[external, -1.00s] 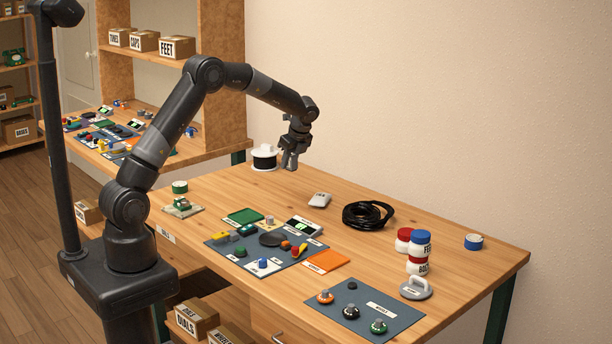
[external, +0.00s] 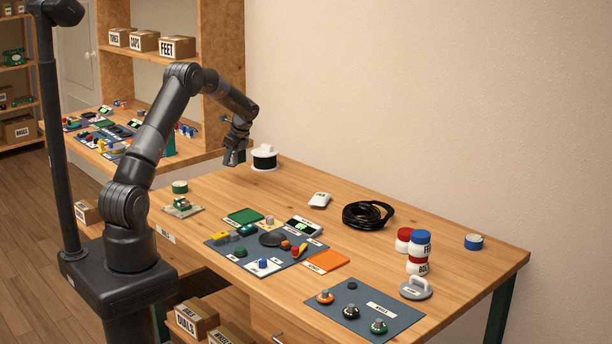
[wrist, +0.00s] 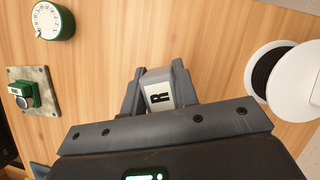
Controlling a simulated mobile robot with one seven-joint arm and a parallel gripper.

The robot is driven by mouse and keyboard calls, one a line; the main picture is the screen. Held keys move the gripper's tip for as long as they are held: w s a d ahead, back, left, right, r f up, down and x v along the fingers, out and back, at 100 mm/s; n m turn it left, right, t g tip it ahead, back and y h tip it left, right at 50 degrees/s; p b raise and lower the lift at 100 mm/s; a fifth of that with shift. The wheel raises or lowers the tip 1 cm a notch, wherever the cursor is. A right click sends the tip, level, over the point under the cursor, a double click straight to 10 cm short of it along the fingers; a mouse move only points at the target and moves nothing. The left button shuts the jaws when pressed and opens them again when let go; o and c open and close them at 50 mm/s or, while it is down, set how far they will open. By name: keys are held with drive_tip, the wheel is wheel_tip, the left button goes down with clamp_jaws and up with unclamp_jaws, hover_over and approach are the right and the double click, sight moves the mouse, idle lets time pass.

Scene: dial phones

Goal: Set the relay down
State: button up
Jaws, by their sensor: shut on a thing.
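The relay (wrist: 160,93) is a small block with a pale face marked with a black R. It sits between the fingers of my gripper (wrist: 158,82) in the wrist view, and the gripper is shut on it. In the external view my gripper (external: 234,158) hangs over the far left part of the table, left of the white spool. The relay is too small and dark to make out there. Bare wood shows beyond the fingers in the wrist view. I cannot tell the exact height above the table.
The spool (external: 264,157) stands near the back edge. A green and white dial (external: 180,187) and a small board with a green part (external: 182,208) are at the left. Mats with several parts (external: 215,240) and a black cable coil (external: 367,215) lie further right.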

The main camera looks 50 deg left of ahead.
sight(223, 178)
drive_tip(key=a+f, duration=0.2)
drive_tip(key=a, duration=0.1)
drive_tip(key=shift+w, duration=0.1)
drive_tip(key=shift+f, duration=1.9)
drive_tip(key=shift+f, duration=0.1)
drive_tip(key=o, duration=1)
drive_tip(key=shift+o, duration=0.2)
drive_tip(key=v, duration=1.2)
